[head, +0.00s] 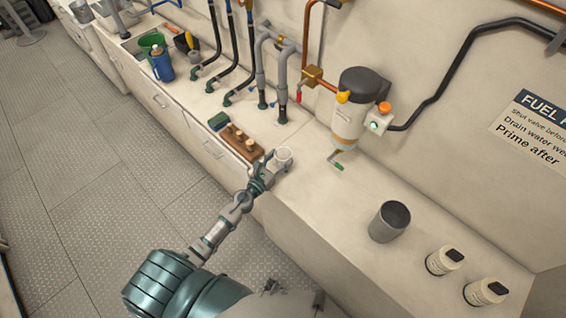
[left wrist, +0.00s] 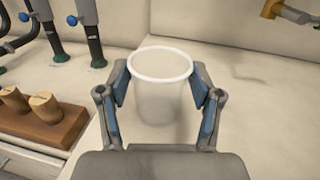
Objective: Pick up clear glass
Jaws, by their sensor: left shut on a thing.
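The clear glass (head: 283,156) is at the front edge of the long cream counter, a see-through cup with a pale rim. In the left wrist view the glass (left wrist: 160,88) is upright between the two fingers. My left gripper (head: 272,165) reaches it from the front left and is shut on it, with the blue finger pads (left wrist: 163,88) on either side. I cannot tell whether the glass's base touches the counter. My right gripper is not in view.
A wooden block with pegs (head: 240,141) sits left of the glass. A fuel filter (head: 352,108) with a green-handled drain (head: 337,162) is on the wall behind. Counter between is clear.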

